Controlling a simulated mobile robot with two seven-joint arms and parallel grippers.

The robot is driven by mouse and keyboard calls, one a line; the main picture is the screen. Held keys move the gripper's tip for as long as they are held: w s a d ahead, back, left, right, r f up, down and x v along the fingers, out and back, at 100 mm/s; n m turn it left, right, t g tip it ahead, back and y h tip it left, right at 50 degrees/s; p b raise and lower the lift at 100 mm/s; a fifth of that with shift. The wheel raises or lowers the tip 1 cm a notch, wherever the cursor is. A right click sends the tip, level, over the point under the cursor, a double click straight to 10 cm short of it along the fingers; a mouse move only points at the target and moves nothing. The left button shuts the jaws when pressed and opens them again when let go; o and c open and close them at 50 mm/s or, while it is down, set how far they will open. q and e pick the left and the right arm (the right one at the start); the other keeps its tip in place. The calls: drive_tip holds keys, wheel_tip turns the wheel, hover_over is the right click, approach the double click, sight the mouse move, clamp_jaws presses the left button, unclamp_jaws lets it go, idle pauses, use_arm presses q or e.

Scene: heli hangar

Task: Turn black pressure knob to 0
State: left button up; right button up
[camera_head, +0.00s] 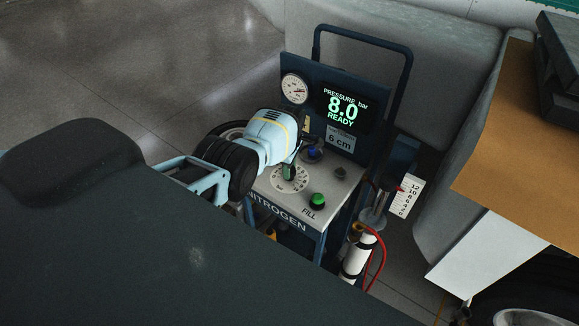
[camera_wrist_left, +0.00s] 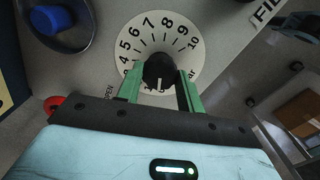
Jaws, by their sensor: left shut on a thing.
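The black pressure knob (camera_wrist_left: 159,70) sits on a round white dial plate (camera_wrist_left: 150,35) with numbers; 4 to 10 are readable in the left wrist view. A pale mark shows on the knob's lower side there. My left gripper (camera_wrist_left: 160,92) has its green fingers on both sides of the knob and is shut on it. In the head view the left gripper (camera_head: 290,170) reaches down onto the dial plate (camera_head: 286,183) and hides most of the knob. The display (camera_head: 343,108) reads "PRESSURE bar 8.0 READY". My right gripper is not in view.
The nitrogen cart's panel also holds a green FILL button (camera_head: 317,201), a blue knob (camera_head: 312,154) and a small dark knob (camera_head: 340,173). A round gauge (camera_head: 294,89) is beside the display. A red hose (camera_head: 378,262) hangs at the cart's right. A brown board (camera_head: 515,130) is further right.

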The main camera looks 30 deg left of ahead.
use_arm(q)
drive_tip(key=shift+n, duration=0.7)
drive_tip(key=o, duration=1)
drive_tip(key=shift+r, duration=0.15)
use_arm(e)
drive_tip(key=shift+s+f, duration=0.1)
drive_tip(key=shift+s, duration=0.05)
use_arm(q)
drive_tip(key=shift+r, duration=0.95)
wheel_tip(320, 180, up, 3)
drive_tip(key=shift+r, duration=1.3)
